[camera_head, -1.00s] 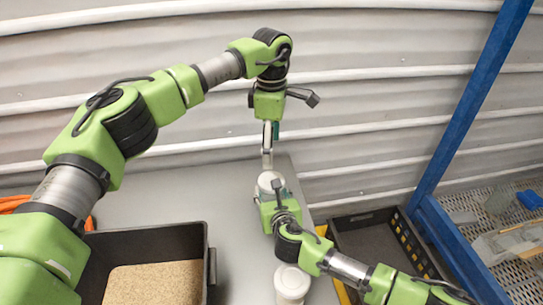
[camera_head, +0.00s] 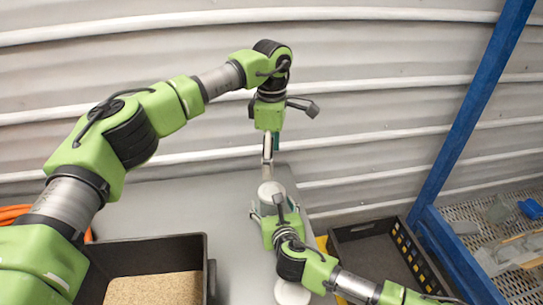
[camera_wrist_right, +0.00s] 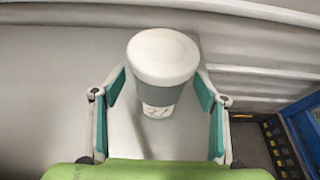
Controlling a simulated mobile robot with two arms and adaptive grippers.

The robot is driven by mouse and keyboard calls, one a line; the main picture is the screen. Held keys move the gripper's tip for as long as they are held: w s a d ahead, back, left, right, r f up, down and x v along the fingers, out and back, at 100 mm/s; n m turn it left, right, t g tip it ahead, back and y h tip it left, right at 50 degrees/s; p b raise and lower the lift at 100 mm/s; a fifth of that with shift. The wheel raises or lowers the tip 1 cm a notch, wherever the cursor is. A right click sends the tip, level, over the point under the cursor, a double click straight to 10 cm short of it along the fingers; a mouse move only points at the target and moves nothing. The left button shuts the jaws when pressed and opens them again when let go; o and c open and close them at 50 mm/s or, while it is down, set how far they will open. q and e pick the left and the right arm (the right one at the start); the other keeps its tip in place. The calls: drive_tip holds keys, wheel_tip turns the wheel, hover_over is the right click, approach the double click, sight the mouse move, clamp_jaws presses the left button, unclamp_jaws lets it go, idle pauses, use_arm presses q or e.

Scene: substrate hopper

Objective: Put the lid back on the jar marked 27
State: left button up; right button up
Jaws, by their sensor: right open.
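The jar marked 27 (camera_wrist_right: 160,95) stands upright on the grey table, its handwritten label facing my right wrist camera. A white lid (camera_wrist_right: 162,54) sits on its top and looks level. The jar also shows in the head view (camera_head: 270,190). My right gripper (camera_head: 268,205) is open, its teal-padded fingers (camera_wrist_right: 161,87) on either side of the jar with gaps showing. My left gripper (camera_head: 268,150) points down, above the jar in the head picture. It is seen edge-on, so its opening and any contact with the jar are unclear.
Another white round container (camera_head: 292,293) stands nearer, partly hidden by my right arm. A black tub (camera_head: 150,255) of tan grain is at lower left. A dark crate (camera_head: 375,250) and a blue post (camera_head: 470,110) are at right. The table left of the jar is clear.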

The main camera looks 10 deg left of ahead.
drive_tip(key=shift+v, duration=2.75)
